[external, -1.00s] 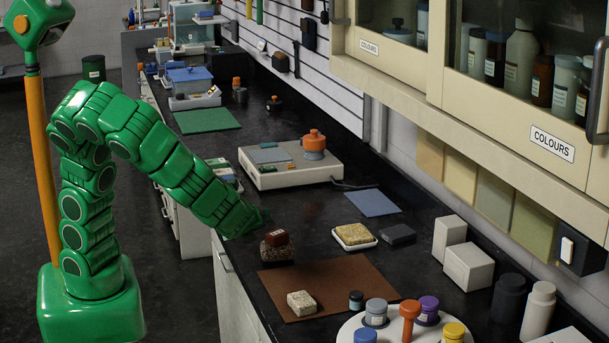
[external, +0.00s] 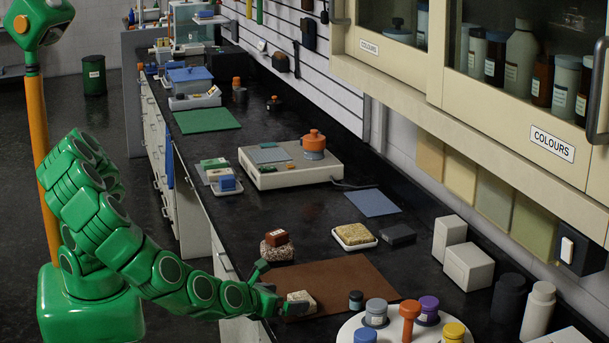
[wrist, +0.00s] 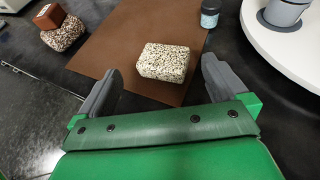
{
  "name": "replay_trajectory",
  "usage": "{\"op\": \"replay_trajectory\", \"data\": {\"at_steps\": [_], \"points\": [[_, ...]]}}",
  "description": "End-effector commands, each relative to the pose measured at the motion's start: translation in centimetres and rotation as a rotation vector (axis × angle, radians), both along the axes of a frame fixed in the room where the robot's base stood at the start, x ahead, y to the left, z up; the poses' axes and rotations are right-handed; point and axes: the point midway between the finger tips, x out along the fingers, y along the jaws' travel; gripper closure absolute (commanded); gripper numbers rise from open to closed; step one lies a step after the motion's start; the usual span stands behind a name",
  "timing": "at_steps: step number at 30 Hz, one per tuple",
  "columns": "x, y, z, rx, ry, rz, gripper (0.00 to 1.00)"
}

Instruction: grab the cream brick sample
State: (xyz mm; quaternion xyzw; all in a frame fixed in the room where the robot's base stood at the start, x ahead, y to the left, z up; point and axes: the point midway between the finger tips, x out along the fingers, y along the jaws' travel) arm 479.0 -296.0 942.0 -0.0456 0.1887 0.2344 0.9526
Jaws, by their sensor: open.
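The cream brick sample (external: 301,296) is a small cream block with dark speckles, lying on the brown mat (external: 340,278). In the wrist view the brick (wrist: 164,62) lies ahead of my gripper, in line with the gap between the fingers. My gripper (wrist: 161,70) is open and empty, one grey finger on each side of that gap, and the brick seems just beyond the fingertips. In the external view my gripper (external: 279,287) is low at the mat's left edge, close beside the brick, with one finger partly covering it. I cannot tell whether they touch.
A red-brown block (external: 277,238) sits on a speckled stone (external: 276,251) behind the mat. A small dark jar (external: 356,300) and a white round carousel (external: 345,330) with coloured-lid pots stand to the right. A yellowish sample lies in a white tray (external: 354,236) farther back.

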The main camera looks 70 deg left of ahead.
Motion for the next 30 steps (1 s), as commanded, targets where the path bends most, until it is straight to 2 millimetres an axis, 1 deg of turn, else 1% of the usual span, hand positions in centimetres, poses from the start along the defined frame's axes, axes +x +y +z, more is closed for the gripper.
{"op": "replay_trajectory", "data": {"at_steps": [3, 11, 18, 22, 30], "points": [[0.8, 0.5, -0.4, -0.001, 0.000, 0.003, 0.00], [2.0, 1.0, -1.1, -0.002, 0.001, 0.004, 0.00], [3.9, 1.9, -2.4, 0.001, 0.002, 0.006, 0.00], [4.8, 2.3, -2.8, 0.001, 0.000, 0.004, 0.00], [5.5, 2.6, -3.2, -0.003, 0.002, 0.002, 0.00]]}}
